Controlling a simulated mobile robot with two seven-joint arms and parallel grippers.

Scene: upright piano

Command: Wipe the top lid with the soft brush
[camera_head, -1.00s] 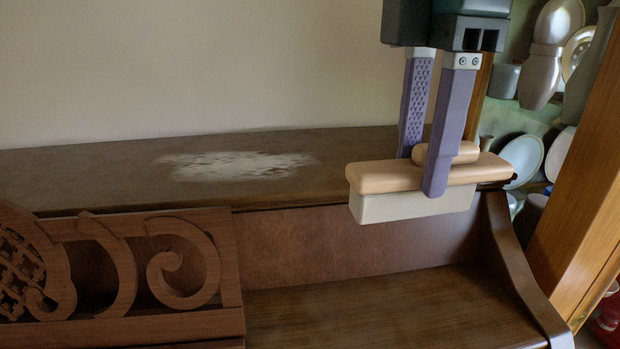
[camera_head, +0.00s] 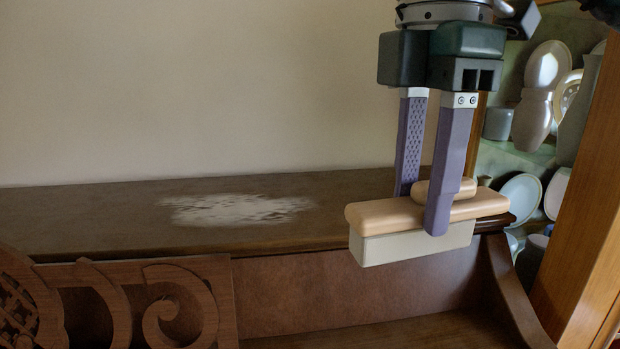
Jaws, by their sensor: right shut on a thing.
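The top lid (camera_head: 95,215) of the piano is a long dark brown board along the wall. A pale dusty patch (camera_head: 235,209) lies on it left of the middle. My right gripper (camera_head: 422,205) points down and is shut on the soft brush (camera_head: 375,213), gripping its raised handle. The brush has a peach wooden back and a cream bristle block below. It is held level at the lid's right end, to the right of the dust, and overlaps the front edge in view. I cannot tell whether it touches the lid. My left gripper is not in view.
A carved scrollwork music desk (camera_head: 185,310) stands in front of the lid at the lower left. A plain wall (camera_head: 200,90) rises behind. A wooden post (camera_head: 585,190) and shelves with dishes (camera_head: 520,195) are at the right. The lid's surface is otherwise bare.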

